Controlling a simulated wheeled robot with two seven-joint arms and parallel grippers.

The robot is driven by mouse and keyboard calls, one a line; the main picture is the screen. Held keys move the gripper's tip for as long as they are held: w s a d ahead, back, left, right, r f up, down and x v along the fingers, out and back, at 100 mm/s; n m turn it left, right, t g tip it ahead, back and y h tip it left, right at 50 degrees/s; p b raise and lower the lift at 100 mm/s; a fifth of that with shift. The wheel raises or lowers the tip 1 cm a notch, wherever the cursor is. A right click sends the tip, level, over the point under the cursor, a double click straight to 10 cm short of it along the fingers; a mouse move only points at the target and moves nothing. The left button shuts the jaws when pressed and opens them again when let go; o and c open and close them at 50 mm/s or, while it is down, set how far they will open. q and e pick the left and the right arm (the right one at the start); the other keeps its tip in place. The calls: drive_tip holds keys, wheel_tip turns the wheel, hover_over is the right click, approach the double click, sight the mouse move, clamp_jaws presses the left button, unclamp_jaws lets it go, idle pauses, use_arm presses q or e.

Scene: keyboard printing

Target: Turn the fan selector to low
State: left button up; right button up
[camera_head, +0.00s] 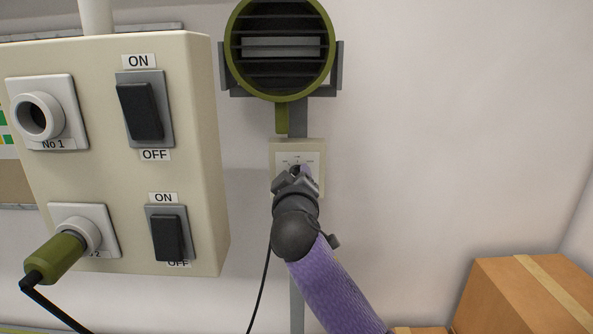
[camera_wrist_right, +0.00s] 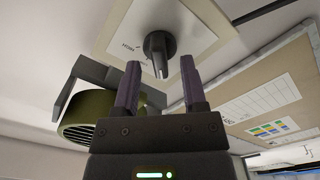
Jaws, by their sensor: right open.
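The fan selector is a dark knob (camera_wrist_right: 159,47) on a pale panel (camera_head: 283,158) below the green fan (camera_head: 281,47). In the head view my right gripper (camera_head: 298,172) is in front of the panel and hides most of the knob. In the right wrist view my right gripper (camera_wrist_right: 159,85) is open, its two fingers apart with the knob just beyond and between their tips. The fingers do not appear to touch the knob. A label beside the knob seems to read HIGH; the other labels are too small to read. My left gripper is not in view.
A beige switch box (camera_head: 200,200) with two ON/OFF switches and two sockets is at the left. A green plug (camera_head: 55,258) sits in the lower socket. Cardboard boxes (camera_head: 525,295) stand at lower right. The wall right of the panel is clear.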

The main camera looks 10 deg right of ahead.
drive_tip(key=shift+w, duration=0.45)
drive_tip(key=shift+d, duration=0.1)
drive_tip(key=shift+c, duration=0.3)
clamp_jaws()
